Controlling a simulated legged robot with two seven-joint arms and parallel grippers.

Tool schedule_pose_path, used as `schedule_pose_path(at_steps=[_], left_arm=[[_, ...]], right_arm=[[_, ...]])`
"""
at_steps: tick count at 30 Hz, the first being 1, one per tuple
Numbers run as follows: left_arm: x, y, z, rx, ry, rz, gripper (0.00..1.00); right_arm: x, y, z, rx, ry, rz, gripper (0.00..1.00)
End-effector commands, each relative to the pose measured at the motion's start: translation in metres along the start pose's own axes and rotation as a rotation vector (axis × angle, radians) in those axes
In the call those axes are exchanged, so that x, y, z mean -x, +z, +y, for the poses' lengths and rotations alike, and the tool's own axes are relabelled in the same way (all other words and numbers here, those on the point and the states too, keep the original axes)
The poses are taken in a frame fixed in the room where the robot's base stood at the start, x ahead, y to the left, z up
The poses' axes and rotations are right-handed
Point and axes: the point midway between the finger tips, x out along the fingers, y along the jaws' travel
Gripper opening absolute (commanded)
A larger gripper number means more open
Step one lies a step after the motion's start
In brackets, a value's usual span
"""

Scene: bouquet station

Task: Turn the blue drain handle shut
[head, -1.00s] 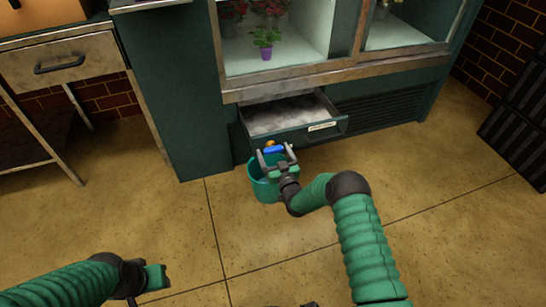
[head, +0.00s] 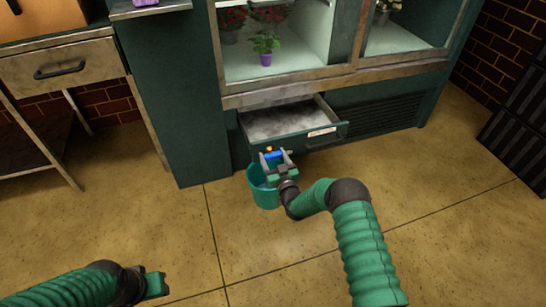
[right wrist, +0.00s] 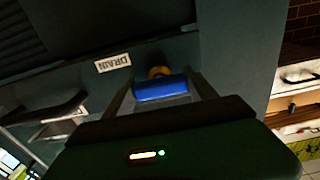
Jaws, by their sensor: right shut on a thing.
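The blue drain handle (head: 274,155) sits by a small brass fitting (head: 269,149) under the open drawer of the green cabinet. In the right wrist view the handle (right wrist: 163,89) lies across between my two fingers, in front of the brass fitting (right wrist: 159,71). A label reading DRAIN (right wrist: 113,63) is to its left. My right gripper (head: 272,158) is shut on the handle. My left gripper (head: 154,284) is low at the left, away from the cabinet; its fingers do not show clearly.
A teal bucket (head: 262,190) stands on the floor below the drain. The drawer (head: 325,132) juts out just above my right gripper. A metal table (head: 75,69) stands at the left and black crates (head: 520,120) at the right.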

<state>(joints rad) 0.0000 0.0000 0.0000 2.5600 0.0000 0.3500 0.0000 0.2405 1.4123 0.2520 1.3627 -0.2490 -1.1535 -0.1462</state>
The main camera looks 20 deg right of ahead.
Motion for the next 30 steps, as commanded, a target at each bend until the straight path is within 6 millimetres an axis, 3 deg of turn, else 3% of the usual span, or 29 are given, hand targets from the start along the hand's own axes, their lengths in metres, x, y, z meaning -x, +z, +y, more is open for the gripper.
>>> schedule_pose_path(at_steps=[11, 30], left_arm=[[0.0028, -0.0007, 0.0000, 0.000, 0.000, 0.000, 0.36], [0.0061, -0.0014, 0.0000, 0.000, 0.000, 0.000, 0.36]], right_arm=[[0.0002, -0.0001, 0.0010, -0.155, 0.002, 0.000, 0.25], [0.0003, 0.0010, 0.0018, -0.746, 0.004, 0.000, 0.25]])
